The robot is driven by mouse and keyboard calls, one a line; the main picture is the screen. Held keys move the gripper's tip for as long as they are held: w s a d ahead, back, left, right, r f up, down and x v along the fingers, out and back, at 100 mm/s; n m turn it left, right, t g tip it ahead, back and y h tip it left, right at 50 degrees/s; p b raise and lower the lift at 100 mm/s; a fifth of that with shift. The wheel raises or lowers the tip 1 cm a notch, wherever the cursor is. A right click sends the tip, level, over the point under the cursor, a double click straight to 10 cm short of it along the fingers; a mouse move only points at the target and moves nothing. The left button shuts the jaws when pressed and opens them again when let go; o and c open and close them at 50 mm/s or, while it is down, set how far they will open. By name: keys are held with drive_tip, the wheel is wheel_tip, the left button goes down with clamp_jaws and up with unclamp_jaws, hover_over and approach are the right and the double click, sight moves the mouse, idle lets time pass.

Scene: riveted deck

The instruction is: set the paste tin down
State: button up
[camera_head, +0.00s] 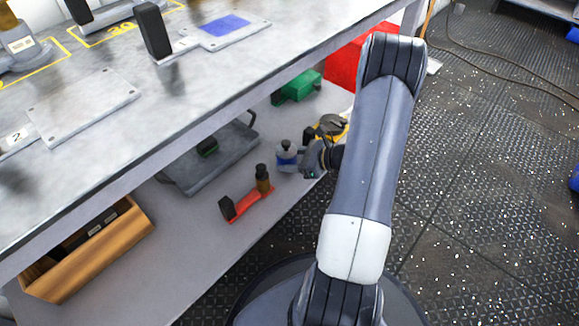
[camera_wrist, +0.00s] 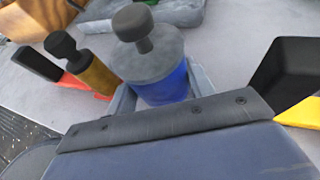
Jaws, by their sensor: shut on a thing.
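The paste tin appears to be the blue cylinder with a grey lid and dark knob (camera_wrist: 160,75) in the wrist view. In the head view it is the small blue and grey tin (camera_head: 286,157) over the lower shelf, upright or nearly so. My gripper (camera_wrist: 163,92) is shut on it, one finger on each side of its body. In the head view my gripper (camera_head: 300,161) reaches in from the right, partly hidden by my own wrist. I cannot tell whether the tin's base touches the lower shelf (camera_head: 212,245).
A red piece with a black block (camera_head: 250,205) and a brown bottle (camera_head: 263,179) stand left of the tin. A grey tray (camera_head: 190,180), green object (camera_head: 298,87), yellow-and-black object (camera_head: 330,128) and wooden box (camera_head: 90,260) share the shelf. The workbench top (camera_head: 190,85) overhangs.

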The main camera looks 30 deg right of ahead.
wheel_tip(320, 180, down, 2)
drive_tip(key=shift+f+b, duration=0.2)
drive_tip(key=shift+b, duration=0.15)
drive_tip(key=shift+r, duration=0.1)
drive_tip(key=o, duration=1.2)
drive_tip(key=shift+r, duration=0.1)
drive_tip(key=p+v, duration=0.4)
drive_tip(key=v, duration=0.8)
drive_tip(key=shift+w, duration=0.1)
